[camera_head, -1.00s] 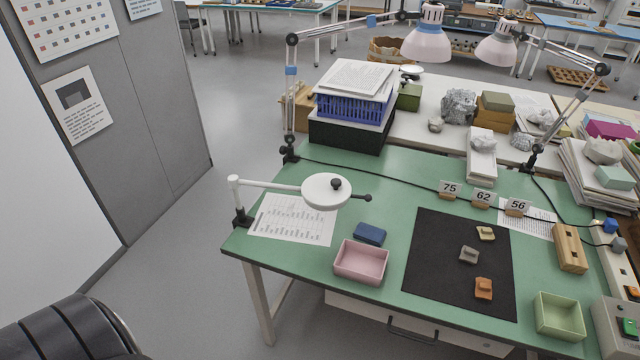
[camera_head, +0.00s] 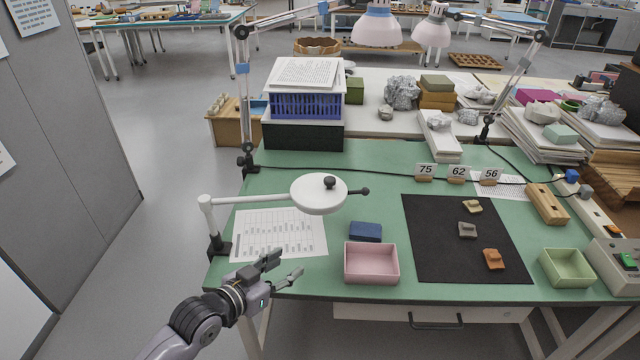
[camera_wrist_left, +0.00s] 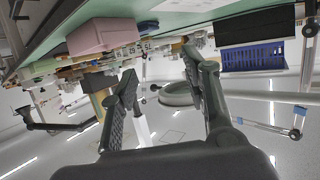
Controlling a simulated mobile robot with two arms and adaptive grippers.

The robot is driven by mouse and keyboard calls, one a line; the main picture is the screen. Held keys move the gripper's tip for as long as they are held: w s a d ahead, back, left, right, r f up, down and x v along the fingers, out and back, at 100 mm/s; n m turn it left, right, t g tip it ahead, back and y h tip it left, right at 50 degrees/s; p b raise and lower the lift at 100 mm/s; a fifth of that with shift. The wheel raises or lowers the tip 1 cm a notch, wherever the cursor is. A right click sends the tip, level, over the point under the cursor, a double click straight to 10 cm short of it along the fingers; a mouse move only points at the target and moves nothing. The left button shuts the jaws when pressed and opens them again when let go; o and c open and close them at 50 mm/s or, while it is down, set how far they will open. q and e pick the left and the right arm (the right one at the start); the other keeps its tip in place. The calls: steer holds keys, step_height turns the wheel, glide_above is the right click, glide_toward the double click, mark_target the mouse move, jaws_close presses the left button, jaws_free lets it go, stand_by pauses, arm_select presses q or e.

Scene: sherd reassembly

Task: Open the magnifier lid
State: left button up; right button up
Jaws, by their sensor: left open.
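The magnifier (camera_head: 205,215) is clamped at the green table's left edge, its white arm reaching right over the table. Its round white lid (camera_head: 312,198) lies flat over the lens, with a black knob (camera_head: 329,182) on top and a dark handle (camera_head: 358,191) sticking out to the right. My left gripper (camera_head: 285,265) is open and empty, in front of and below the lid, over the table's front left edge. In the left wrist view, the open fingers (camera_wrist_left: 160,72) show with the magnifier's round head (camera_wrist_left: 180,93) beyond them. My right gripper is out of view.
A printed sheet (camera_head: 265,240) lies under the magnifier arm. A pink tray (camera_head: 371,278) and a blue box (camera_head: 366,231) stand right of my gripper. A black mat (camera_head: 430,245) holds three sherds. Lamps (camera_head: 376,25) hang over the back.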

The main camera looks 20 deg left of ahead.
mark_target(326, 183)
arm_select(q)
steer(key=w+a+r+t+h, duration=0.2)
steer(key=w+r+t, duration=0.1)
steer(key=r, duration=0.8)
steer(key=shift+m, duration=0.3)
steer(key=x, duration=1.7)
steer(key=shift+w+d+r, duration=0.1)
steer(key=shift+d, duration=0.05)
steer(key=shift+c, duration=0.5)
jaws_close()
